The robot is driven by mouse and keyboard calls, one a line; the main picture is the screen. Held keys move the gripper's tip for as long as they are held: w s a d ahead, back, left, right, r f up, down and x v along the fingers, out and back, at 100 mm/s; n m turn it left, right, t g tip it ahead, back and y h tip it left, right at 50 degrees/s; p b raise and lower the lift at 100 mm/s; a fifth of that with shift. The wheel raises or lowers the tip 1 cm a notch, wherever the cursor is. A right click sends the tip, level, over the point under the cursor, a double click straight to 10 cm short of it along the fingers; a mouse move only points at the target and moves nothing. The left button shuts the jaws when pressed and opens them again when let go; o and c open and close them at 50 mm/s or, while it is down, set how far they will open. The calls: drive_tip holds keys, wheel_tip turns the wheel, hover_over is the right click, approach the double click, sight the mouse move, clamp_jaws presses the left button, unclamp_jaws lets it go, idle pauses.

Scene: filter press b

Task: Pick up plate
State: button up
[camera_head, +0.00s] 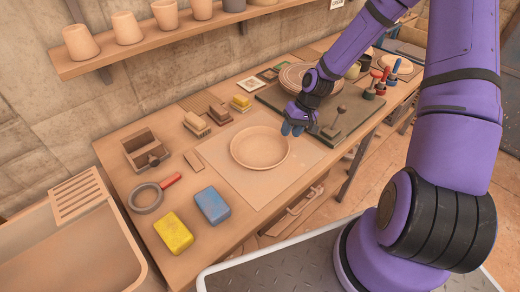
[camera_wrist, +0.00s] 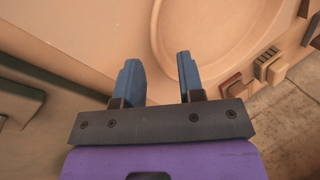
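The plate (camera_head: 260,147) is a round, shallow, tan dish lying flat on a pale mat on the workbench in the head view. In the wrist view the plate (camera_wrist: 215,45) shows only in part, its curved rim running behind the fingers. My gripper (camera_head: 293,127) is above the bench at the right edge of the plate. In the wrist view my gripper (camera_wrist: 157,75) has its two blue fingers apart with nothing between them. I cannot tell how high the fingertips are above the rim.
A blue sponge (camera_head: 212,205), a yellow sponge (camera_head: 173,232) and a red-handled ring tool (camera_head: 146,197) lie at the front left. A wooden box (camera_head: 147,150) and brushes (camera_head: 197,123) stand behind. A dark board (camera_head: 342,124) lies right of the mat. A shelf (camera_head: 150,51) of cups hangs above.

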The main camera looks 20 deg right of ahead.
sight(286, 140)
drive_tip(key=shift+x, duration=1.9)
clamp_jaws()
drive_tip(key=shift+r, duration=0.1)
